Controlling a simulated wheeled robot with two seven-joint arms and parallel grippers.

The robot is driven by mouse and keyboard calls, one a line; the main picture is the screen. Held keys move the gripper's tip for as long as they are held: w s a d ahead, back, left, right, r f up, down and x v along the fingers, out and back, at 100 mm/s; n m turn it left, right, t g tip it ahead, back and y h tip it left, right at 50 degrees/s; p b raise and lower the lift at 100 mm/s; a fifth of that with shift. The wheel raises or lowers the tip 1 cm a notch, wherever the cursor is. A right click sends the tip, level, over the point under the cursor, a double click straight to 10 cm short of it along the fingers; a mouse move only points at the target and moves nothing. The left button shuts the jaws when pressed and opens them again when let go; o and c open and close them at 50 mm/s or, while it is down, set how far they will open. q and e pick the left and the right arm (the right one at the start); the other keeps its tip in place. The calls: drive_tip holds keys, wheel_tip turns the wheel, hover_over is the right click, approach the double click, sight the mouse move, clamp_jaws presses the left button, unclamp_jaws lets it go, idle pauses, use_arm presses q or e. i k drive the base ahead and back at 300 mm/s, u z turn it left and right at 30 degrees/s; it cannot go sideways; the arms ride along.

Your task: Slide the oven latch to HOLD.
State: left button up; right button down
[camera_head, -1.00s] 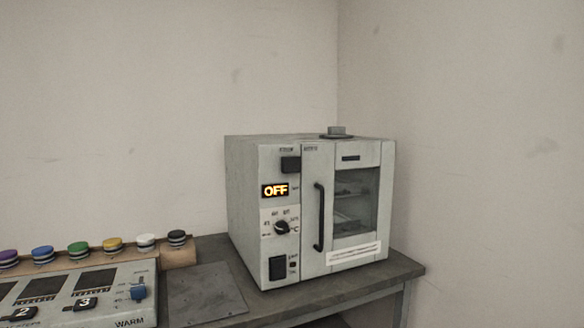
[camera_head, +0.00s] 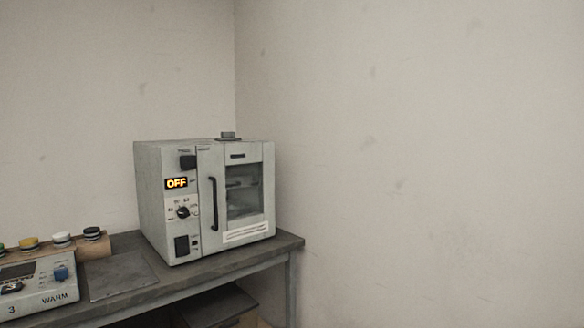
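The oven (camera_head: 205,200) is a pale grey box on the right end of the bench, its front turned toward me. Its display (camera_head: 176,183) reads OFF in yellow letters. Left of the door are a dark block (camera_head: 188,162) at the top, a round dial (camera_head: 183,212) and a dark square switch (camera_head: 182,245). The door is shut, with a black vertical handle (camera_head: 213,203) and a window (camera_head: 244,189). A small dark slot piece (camera_head: 238,156) sits above the window. I cannot tell which part is the latch, and no HOLD marking is readable. Neither gripper is in view.
The bench (camera_head: 284,242) ends just right of the oven, with a shelf below. A flat grey plate (camera_head: 122,275) lies left of the oven.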

sight(186, 162)
drive_tip(key=z, duration=0.4)
drive_tip(key=k, duration=0.45)
drive_tip(key=u, duration=0.45)
drive_tip(key=i, duration=1.55)
drive_tip(key=u, duration=1.55)
drive_tip(key=i, duration=0.35)
drive_tip(key=u, duration=0.2)
